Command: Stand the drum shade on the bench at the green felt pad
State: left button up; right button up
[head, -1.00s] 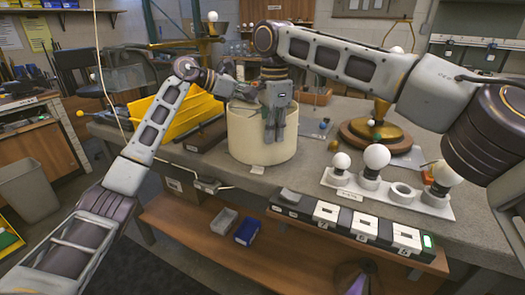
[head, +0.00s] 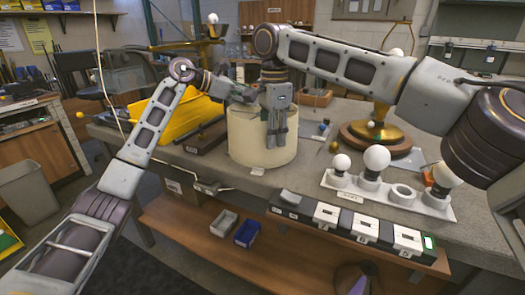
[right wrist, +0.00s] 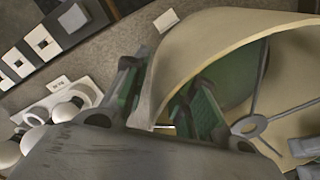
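The cream drum shade (head: 262,145) stands upright on the grey bench, as far as the head view shows. My right gripper (head: 276,140) points down at its front rim. In the right wrist view its fingers (right wrist: 165,95) lie on either side of the shade (right wrist: 205,45) wall, one outside and one inside, with a visible gap between them. My left gripper (head: 238,90) is at the shade's back left rim; its fingertips are unclear. A dark green patch (right wrist: 236,78) shows inside the shade; I cannot tell if it is the felt pad.
A white bulb holder (head: 390,192) with several bulbs stands right of the shade. A brass lamp base (head: 376,138) is behind it. A yellow bin (head: 185,112) and a dark block (head: 203,138) are at left. A small white card (head: 257,171) lies in front of the shade.

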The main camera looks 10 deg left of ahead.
pick_arm(q)
jog(key=v, duration=1)
jog(key=shift+s+a+r, duration=0.15)
jog(key=shift+a+r, duration=0.05)
jog(key=shift+a, duration=0.1)
pick_arm(e)
jog(key=shift+r, duration=5.95)
pick_arm(q)
jog(key=shift+r, duration=0.1)
pick_arm(e)
jog(key=shift+r, duration=0.15)
